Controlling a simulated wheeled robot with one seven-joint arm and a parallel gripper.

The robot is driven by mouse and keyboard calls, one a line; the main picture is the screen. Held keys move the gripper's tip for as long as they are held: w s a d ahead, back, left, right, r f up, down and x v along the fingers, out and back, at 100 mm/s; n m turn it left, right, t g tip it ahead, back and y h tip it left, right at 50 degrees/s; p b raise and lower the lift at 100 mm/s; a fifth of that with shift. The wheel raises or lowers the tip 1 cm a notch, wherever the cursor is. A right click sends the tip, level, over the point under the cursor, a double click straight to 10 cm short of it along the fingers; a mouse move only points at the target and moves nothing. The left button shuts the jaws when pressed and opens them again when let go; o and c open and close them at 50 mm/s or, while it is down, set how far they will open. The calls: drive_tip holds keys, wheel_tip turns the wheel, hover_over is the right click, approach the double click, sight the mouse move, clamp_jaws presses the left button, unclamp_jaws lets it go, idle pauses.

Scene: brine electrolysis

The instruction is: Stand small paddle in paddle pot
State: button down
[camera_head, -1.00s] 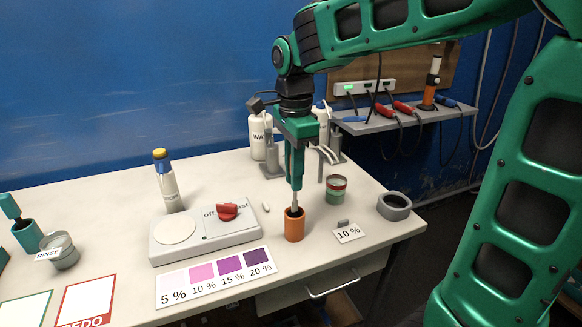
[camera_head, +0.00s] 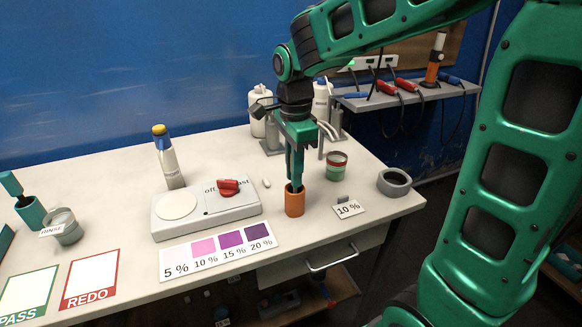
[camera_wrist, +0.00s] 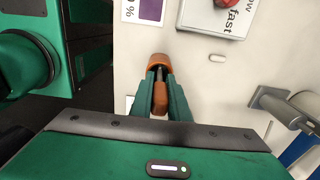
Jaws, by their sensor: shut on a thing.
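The orange paddle pot (camera_head: 294,203) stands upright on the white bench, right of the stirrer plate. My gripper (camera_head: 295,184) points straight down over it, with the fingertips at the pot's mouth. In the wrist view the fingers (camera_wrist: 160,80) are shut on the small paddle, whose orange end (camera_wrist: 160,100) shows between them. The pot's orange rim (camera_wrist: 157,60) shows just past the fingertips. The paddle's lower part is hidden by the pot and fingers, so I cannot tell whether it touches the bottom.
The grey stirrer plate (camera_head: 178,225) with a red knob is left of the pot. A colour chart (camera_head: 218,249) lies in front.

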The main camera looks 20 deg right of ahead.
idle(0.3)
drive_tip(key=c, duration=1.6)
unclamp_jaws()
wheel_tip(320, 180, up, 11)
drive_tip(key=shift+w+f, duration=0.1)
drive_tip(key=shift+f, duration=0.1)
drive_tip(key=s+d+f+n, duration=0.4)
drive_tip(key=s+d, duration=0.1)
drive_tip(key=s, duration=0.2)
drive_tip(key=s+d+f+n, duration=0.3)
drive_tip(key=s+d, duration=0.3)
drive_tip(key=s, duration=0.2)
drive_tip(key=s+d+f+n, duration=0.4)
drive_tip(key=s+d+f, duration=0.1)
drive_tip(key=s, duration=0.3)
drive_tip(key=shift+s+d+f+n, duration=0.1)
drive_tip(key=shift+s+d+n, duration=0.2)
drive_tip(key=shift+d, duration=0.35)
